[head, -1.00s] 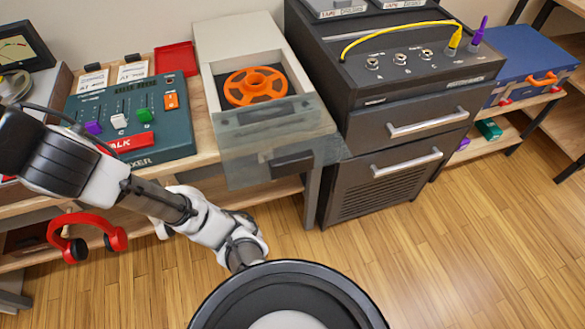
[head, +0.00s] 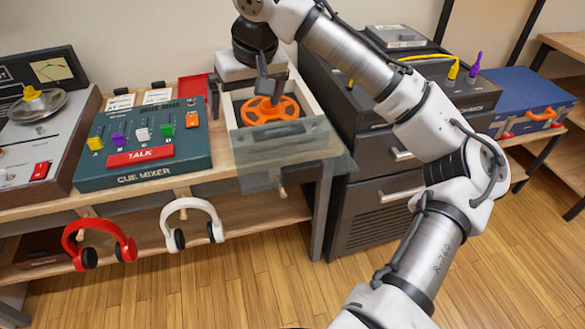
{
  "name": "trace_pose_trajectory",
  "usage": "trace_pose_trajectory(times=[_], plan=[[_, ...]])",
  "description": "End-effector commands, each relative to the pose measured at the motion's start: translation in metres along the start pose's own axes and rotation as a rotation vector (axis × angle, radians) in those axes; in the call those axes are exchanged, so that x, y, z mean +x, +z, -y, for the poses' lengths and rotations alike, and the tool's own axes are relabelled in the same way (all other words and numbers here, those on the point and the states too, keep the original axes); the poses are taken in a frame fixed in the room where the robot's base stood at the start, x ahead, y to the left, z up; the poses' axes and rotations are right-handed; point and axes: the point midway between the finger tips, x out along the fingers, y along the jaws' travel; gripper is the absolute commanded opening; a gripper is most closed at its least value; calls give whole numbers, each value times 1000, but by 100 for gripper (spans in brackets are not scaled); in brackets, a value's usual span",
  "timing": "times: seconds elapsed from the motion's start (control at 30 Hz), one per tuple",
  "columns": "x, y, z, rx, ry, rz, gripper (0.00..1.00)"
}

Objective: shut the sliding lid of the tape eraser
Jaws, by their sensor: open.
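The tape eraser is a pale box (head: 308,98) on the bench, with an orange reel (head: 270,109) showing in its open well. Its translucent grey sliding lid (head: 262,172) is drawn out toward the front and overhangs the bench edge. The well is uncovered. My gripper (head: 240,92) is above the back left part of the eraser, with dark fingers spread apart and nothing seen between them. One finger is in front of the reel in the picture. I cannot tell whether it touches the eraser. My gripper and wrist hide the back of the box.
A cue mixer (head: 145,160) stands left of the eraser, with a red tray (head: 194,88) behind it. A dark equipment cabinet (head: 375,225) stands close on the right, partly behind my arm. Red headphones (head: 98,243) and white headphones (head: 192,222) hang below the bench front.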

Motion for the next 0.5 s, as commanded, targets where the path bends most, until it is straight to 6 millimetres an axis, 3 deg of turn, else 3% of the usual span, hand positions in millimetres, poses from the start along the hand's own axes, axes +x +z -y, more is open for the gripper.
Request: trace_pose_trajectory(times=[0.03, 0.1, 0.2, 0.33, 0.5], plan=[[-9, 20, -26, 71, 47, 82, 100], [-21, 43, -49, 144, 86, 183, 100], [-33, 65, -67, 209, 116, 273, 100], [-35, 76, -74, 235, 127, 312, 100], [-14, 83, -76, 234, 126, 314, 100]])
